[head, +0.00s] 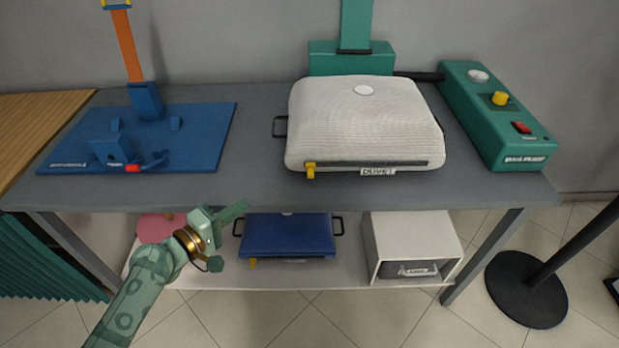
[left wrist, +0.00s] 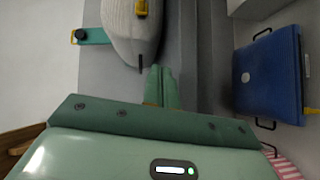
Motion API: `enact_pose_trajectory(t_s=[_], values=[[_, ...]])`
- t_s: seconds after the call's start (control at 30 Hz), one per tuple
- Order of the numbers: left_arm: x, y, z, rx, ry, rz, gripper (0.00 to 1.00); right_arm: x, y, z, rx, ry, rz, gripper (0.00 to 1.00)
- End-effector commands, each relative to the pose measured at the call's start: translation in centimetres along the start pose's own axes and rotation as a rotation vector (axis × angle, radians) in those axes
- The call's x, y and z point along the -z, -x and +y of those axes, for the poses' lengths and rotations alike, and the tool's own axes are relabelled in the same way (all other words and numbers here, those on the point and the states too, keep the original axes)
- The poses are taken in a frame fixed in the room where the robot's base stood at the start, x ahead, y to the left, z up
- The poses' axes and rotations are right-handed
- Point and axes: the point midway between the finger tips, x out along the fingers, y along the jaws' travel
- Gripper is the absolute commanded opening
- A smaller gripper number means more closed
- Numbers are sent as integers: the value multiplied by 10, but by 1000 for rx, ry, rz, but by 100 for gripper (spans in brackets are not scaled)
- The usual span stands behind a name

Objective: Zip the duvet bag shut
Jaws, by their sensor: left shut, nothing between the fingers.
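The duvet bag (head: 365,115) is a plump white quilted bag with a "DUVET" label, lying on the grey table. Its dark zip track runs along the front edge. The yellow zip pull (head: 311,170) hangs at the track's left end. The bag (left wrist: 122,28) and yellow pull (left wrist: 141,8) also show at the top of the left wrist view. My left gripper (head: 236,211) is shut and empty, in front of the table edge, left of and lower than the pull, and apart from it. Its closed fingers (left wrist: 161,85) point toward the bag's side. My right gripper is out of view.
A blue board (head: 205,130) with an upright post stands left on the table (head: 255,185). A green control box (head: 495,115) stands right. A green column (head: 352,58) rises behind the bag. The lower shelf holds a blue bag (head: 288,235) and white box (head: 412,240). A round-based stand (head: 525,290) is at right.

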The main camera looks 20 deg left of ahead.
Motion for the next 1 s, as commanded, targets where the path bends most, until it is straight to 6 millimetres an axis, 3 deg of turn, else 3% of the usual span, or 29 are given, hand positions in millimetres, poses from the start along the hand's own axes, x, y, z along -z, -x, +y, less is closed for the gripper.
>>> enact_pose_trajectory(t_s=[0.03, 0.1, 0.27, 0.73, 1.0], values=[[-3, 0, 15, -44, 41, -15, 0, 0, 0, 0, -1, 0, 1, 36], [-7, 0, 27, -84, 90, -34, 0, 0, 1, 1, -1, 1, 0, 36], [-10, -8, 31, -99, 131, -53, 0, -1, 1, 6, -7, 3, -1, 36], [-14, -100, 38, -96, 130, -51, 0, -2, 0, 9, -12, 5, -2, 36], [-40, -123, 44, -95, 130, -52, 0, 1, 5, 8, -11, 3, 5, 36]])
